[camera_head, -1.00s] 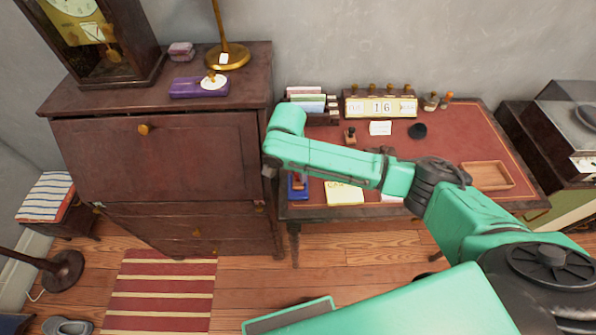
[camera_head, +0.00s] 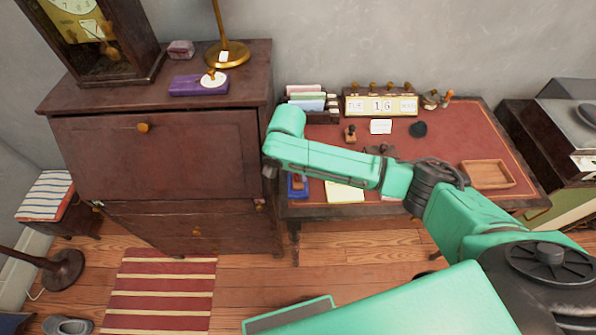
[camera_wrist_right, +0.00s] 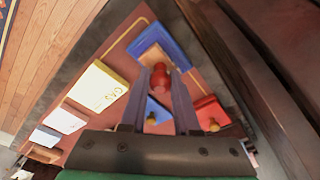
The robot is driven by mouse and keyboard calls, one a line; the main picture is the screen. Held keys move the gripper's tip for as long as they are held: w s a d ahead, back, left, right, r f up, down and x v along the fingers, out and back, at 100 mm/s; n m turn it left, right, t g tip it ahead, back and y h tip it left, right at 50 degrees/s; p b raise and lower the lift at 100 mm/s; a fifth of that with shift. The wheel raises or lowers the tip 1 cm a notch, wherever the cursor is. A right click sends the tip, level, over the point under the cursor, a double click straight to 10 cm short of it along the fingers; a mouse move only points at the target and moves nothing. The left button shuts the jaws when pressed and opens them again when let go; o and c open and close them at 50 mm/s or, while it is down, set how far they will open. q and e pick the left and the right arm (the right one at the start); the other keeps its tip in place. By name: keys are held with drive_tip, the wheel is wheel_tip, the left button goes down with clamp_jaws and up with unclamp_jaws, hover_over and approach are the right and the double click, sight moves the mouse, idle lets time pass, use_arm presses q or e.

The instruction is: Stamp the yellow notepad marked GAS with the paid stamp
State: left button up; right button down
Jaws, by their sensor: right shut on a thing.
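The yellow notepad (camera_wrist_right: 97,90) marked GAS lies on the red desk, left of my right gripper (camera_wrist_right: 160,78) in the right wrist view. In the head view the notepad (camera_head: 344,193) is partly hidden by my right forearm. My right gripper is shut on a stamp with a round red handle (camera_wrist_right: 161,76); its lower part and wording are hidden. A blue ink pad (camera_wrist_right: 168,38) lies beyond the fingertips; whether the stamp touches it is unclear. The blue pad also shows left of the notepad in the head view (camera_head: 292,192). My left gripper is out of view.
A red pad (camera_wrist_right: 208,108) lies right of the fingers. The bureau (camera_head: 170,160) stands close to the desk's left side. A wooden tray (camera_head: 487,174), a calendar (camera_head: 380,105) and a small dark-handled stamp (camera_head: 350,134) occupy the desk. Open red desktop lies around the tray.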

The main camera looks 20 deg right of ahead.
drive_tip(key=shift+s+f+p, duration=0.15)
drive_tip(key=shift+p, duration=0.35)
idle(1.5)
wheel_tip(320, 180, up, 8)
drive_tip(key=p, duration=0.9)
drive_tip(key=shift+f, duration=0.4)
